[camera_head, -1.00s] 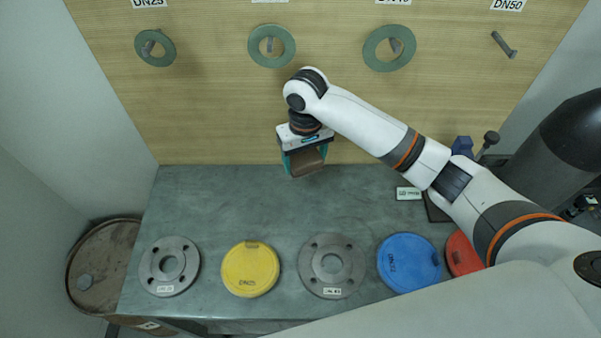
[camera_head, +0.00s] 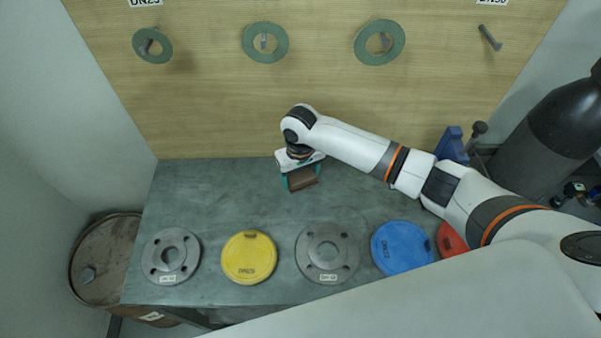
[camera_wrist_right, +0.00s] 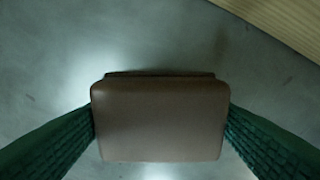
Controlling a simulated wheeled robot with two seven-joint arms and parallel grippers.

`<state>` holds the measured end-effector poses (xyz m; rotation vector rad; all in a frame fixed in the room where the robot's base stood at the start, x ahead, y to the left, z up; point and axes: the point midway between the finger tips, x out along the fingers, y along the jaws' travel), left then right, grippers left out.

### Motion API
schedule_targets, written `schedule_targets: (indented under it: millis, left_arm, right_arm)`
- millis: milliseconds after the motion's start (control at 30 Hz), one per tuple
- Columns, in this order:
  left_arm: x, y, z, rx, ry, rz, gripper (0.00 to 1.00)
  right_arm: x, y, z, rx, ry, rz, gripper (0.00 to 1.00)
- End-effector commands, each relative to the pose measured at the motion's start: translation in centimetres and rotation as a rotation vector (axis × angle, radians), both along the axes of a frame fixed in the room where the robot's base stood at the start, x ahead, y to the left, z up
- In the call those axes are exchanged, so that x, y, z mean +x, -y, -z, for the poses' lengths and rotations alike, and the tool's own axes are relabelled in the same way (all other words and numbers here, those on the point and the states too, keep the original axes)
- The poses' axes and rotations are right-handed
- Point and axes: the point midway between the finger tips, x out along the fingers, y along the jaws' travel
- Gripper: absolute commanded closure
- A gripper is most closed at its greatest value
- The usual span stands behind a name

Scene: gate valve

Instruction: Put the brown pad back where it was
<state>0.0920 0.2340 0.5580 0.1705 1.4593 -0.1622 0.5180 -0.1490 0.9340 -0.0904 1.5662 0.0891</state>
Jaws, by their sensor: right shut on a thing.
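The brown pad (camera_head: 302,181) is in my right gripper (camera_head: 301,177), near the back middle of the grey bench top. In the right wrist view the brown pad (camera_wrist_right: 160,120) fills the space between the two green fingers, which press on its left and right sides. The grey bench surface shows around and beyond it. I cannot tell whether the pad touches the bench or hangs just above it. My left gripper does not show.
Along the front of the bench (camera_head: 215,205) lie a grey flange (camera_head: 187,262), a yellow cap (camera_head: 249,270), another grey flange (camera_head: 345,262), a blue cap (camera_head: 402,262) and a red cap (camera_head: 450,240). Green rings (camera_head: 265,55) hang on the wooden back board (camera_head: 210,110). The bench's left back is clear.

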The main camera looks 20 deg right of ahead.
Motion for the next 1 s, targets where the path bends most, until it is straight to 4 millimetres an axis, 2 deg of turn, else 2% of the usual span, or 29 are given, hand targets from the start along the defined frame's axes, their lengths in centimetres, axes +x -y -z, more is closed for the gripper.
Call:
schedule_targets:
  millis: [100,133,267,533,667,767,1000]
  left_arm:
    - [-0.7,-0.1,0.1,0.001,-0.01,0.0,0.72]
    - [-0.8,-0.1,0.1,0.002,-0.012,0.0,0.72]
    - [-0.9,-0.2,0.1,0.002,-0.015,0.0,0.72]
    - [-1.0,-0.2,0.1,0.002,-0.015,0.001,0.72]
    - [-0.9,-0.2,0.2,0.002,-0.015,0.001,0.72]
    - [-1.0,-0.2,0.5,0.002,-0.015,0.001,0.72]
    - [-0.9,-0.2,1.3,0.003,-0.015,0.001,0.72]
  right_arm:
    - [0.0,0.0,0.2,0.0,-0.001,0.001,0.49]
    - [0.0,0.0,0.3,0.0,-0.001,0.001,0.26]
    - [0.0,0.0,0.2,0.0,0.0,0.001,0.06]
    - [0.0,0.0,0.2,0.0,0.0,0.001,0.06]
    - [0.1,0.0,-0.6,0.001,0.001,0.0,0.06]
    - [0.1,0.0,-2.2,0.002,0.003,0.001,0.06]
    - [0.1,0.0,-7.5,0.003,0.005,0.001,0.06]
